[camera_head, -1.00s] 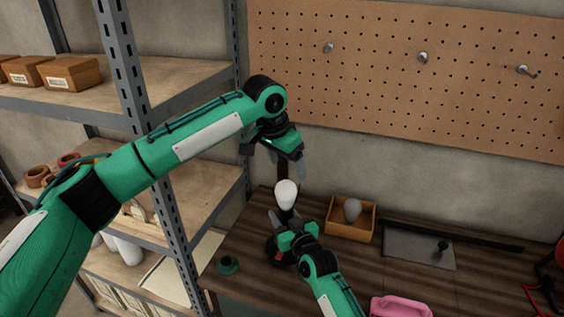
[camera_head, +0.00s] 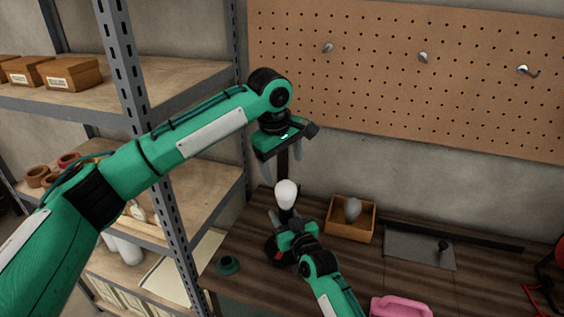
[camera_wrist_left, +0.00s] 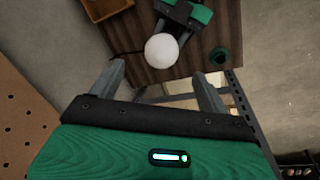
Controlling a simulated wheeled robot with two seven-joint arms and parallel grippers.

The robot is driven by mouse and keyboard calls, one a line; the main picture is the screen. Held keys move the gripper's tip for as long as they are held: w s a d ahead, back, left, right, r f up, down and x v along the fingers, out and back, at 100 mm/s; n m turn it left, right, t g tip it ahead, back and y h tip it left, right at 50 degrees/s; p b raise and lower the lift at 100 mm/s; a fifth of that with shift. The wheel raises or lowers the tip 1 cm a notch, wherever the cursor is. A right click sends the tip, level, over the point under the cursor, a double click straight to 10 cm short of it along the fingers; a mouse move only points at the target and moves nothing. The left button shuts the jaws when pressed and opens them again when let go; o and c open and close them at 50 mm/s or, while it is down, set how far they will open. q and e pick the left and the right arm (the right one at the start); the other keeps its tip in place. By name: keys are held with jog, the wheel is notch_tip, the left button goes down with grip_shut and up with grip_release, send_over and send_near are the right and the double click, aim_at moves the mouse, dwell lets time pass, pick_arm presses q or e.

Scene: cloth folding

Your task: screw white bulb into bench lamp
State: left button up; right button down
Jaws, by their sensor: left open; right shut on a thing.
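The bulb also shows as a white ball in the left wrist view (camera_wrist_left: 161,50). My left gripper (camera_head: 282,168) is open and empty above the bulb, fingers pointing down. In the left wrist view its fingers (camera_wrist_left: 163,85) are spread wide, with the bulb seen between and beyond them, apart from both.
A wooden box (camera_head: 333,232) holding a grey bulb (camera_head: 353,209) stands right of the lamp. A grey mat (camera_head: 400,245), a pink object (camera_head: 399,307) and a green ring (camera_head: 228,265) lie on the bench. A metal shelf (camera_head: 172,217) stands left; a pegboard (camera_head: 400,90) is behind.

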aim_at(288, 196)
pick_arm(q)
jog(key=shift+s+n, duration=0.1)
jog(key=shift+n, duration=0.9)
jog(key=x, duration=1.2)
jog(key=shift+a, duration=0.2)
